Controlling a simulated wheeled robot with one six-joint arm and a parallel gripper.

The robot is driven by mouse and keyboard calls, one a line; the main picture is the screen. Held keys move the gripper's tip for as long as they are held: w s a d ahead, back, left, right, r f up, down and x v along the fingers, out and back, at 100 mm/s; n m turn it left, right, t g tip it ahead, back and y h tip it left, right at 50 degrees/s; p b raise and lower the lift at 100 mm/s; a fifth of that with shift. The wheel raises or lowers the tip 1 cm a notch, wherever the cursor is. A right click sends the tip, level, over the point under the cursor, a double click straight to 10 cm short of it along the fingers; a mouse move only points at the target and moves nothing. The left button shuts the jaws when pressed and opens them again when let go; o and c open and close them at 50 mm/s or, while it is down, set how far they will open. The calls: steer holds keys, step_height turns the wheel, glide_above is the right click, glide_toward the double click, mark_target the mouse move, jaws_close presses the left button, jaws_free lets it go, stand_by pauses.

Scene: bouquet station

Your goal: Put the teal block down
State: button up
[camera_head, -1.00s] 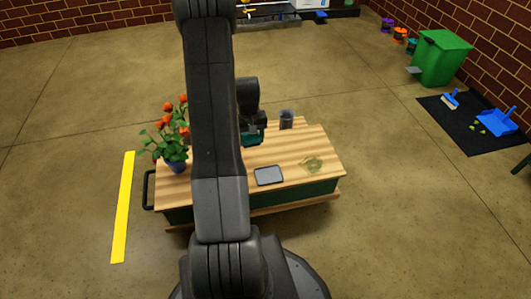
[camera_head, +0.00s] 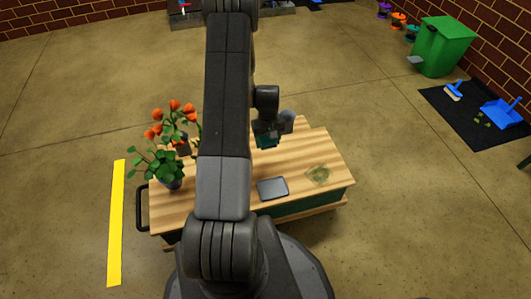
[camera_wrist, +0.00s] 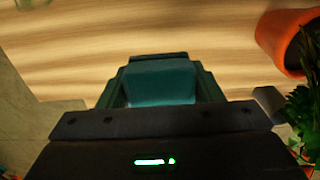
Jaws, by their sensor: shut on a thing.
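My gripper (camera_head: 267,143) is over the wooden table (camera_head: 310,150), right of my arm link in the head view. In the wrist view my gripper is shut on the teal block (camera_wrist: 160,82), which sits between the two dark green fingers. The striped wood surface lies below it. I cannot tell whether the block touches the table. In the head view the block is small and hard to separate from the fingers.
A plant with orange flowers (camera_head: 165,150) stands at the table's left. A grey cup (camera_head: 287,119) is just behind my gripper. A grey tray (camera_head: 272,188) and a flat greenish round thing (camera_head: 318,175) lie towards the front right. The wrist view shows an orange pot (camera_wrist: 283,42) at right.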

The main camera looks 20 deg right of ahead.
mark_target(268, 137)
step_height(268, 137, down, 9)
steer(key=shift+s+b, duration=0.1)
steer(key=shift+b, duration=1.15)
steer(key=shift+f, duration=0.1)
steer(key=o, duration=1)
step_height(268, 137, up, 12)
steer(key=p, duration=0.3)
step_height(268, 137, down, 12)
steer(key=b, duration=0.3)
steer(key=shift+r+p, duration=0.5)
steer(key=shift+r, duration=1.2)
